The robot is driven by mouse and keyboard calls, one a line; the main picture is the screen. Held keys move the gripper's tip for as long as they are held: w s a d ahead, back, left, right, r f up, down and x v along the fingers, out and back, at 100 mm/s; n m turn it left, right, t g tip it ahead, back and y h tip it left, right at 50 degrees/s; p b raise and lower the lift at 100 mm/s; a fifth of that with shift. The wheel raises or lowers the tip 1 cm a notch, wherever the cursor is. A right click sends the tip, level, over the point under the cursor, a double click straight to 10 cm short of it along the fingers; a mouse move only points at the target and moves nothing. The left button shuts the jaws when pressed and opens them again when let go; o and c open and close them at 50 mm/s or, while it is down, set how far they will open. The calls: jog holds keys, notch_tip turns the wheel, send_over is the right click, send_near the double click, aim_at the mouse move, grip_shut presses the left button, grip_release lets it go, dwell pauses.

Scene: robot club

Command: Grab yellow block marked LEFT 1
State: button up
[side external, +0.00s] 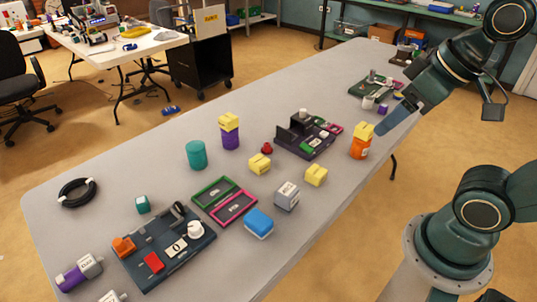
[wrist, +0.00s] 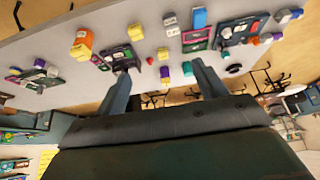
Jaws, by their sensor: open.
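Several yellow blocks are in the side external view; their markings are too small to read, so I cannot tell which is LEFT 1. One yellow block (side external: 228,122) sits on a purple cylinder (side external: 231,139). Another yellow block (side external: 260,163) and a third yellow block (side external: 316,176) lie on the table. One more yellow block (side external: 362,131) sits on an orange cylinder (side external: 360,149). My gripper (side external: 388,128) is open and empty, close to the orange cylinder's right in that picture. The wrist view shows its two spread fingers (wrist: 161,69), with yellow blocks beyond them.
A dark tray with a raised holder (side external: 306,137) stands mid-table, and a dark board with parts (side external: 165,250) lies at the near left. A teal cylinder (side external: 196,155), a small red piece (side external: 267,149), a grey block (side external: 287,196) and a blue block (side external: 258,223) stand around.

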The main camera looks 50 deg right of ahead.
jog(key=shift+w, duration=0.15)
jog(key=m+g+y, duration=0.2)
jog(key=m+g, duration=0.3)
jog(key=m, duration=0.8)
send_over(317, 170)
jog(key=s, duration=0.2)
notch_tip(317, 170, down, 11)
jog(key=w+d+f+m+y, duration=0.2)
jog(key=d+f+m, duration=0.2)
jog(key=f, duration=0.5)
jog(key=shift+d+m+g+y, duration=0.3)
jog(key=shift+d+m, duration=0.1)
jog(key=shift+d, duration=0.15)
jog(key=shift+f, duration=0.15)
jog(key=shift+x, duration=4.25)
